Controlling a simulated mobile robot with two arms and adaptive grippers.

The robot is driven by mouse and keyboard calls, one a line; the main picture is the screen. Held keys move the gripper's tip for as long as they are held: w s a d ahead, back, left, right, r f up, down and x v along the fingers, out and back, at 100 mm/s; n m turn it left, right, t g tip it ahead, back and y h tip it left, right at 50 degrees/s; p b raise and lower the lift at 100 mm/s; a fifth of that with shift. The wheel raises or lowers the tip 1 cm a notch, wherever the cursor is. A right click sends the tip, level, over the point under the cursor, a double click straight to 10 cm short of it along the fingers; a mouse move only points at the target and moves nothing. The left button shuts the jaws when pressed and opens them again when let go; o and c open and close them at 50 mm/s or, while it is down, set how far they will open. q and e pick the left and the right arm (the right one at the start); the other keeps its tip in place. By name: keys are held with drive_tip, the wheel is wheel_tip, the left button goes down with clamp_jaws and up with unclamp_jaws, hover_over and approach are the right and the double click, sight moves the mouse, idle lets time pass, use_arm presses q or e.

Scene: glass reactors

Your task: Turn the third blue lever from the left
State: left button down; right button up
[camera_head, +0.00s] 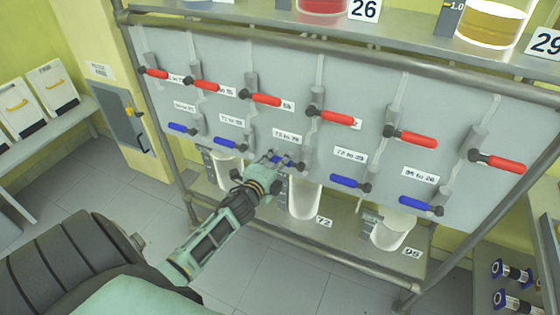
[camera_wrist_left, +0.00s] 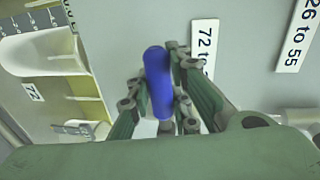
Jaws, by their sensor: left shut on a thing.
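The third blue lever from the left (camera_head: 276,159) is on the grey panel, mostly covered by my left gripper (camera_head: 281,163). In the left wrist view the blue lever (camera_wrist_left: 158,85) stands nearly upright in the picture, between the green fingers of my left gripper (camera_wrist_left: 160,104). The fingers are shut on it. The label beside it reads "72 to" and is partly hidden. Other blue levers are the first (camera_head: 181,128), the second (camera_head: 227,143), the fourth (camera_head: 349,182) and the fifth (camera_head: 420,204). My right gripper is not in view.
A row of red levers (camera_head: 262,99) sits above the blue ones. White containers (camera_head: 305,196) stand on the low shelf under the panel. Metal rails (camera_head: 350,268) frame the rack. A side table (camera_head: 85,106) with white boxes stands at the left. The tiled floor in front is open.

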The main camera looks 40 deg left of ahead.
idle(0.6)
use_arm(q)
drive_tip(key=c, duration=1.6)
unclamp_jaws()
drive_tip(key=shift+r, duration=0.1)
drive_tip(key=shift+s, duration=0.1)
drive_tip(key=v, duration=1.2)
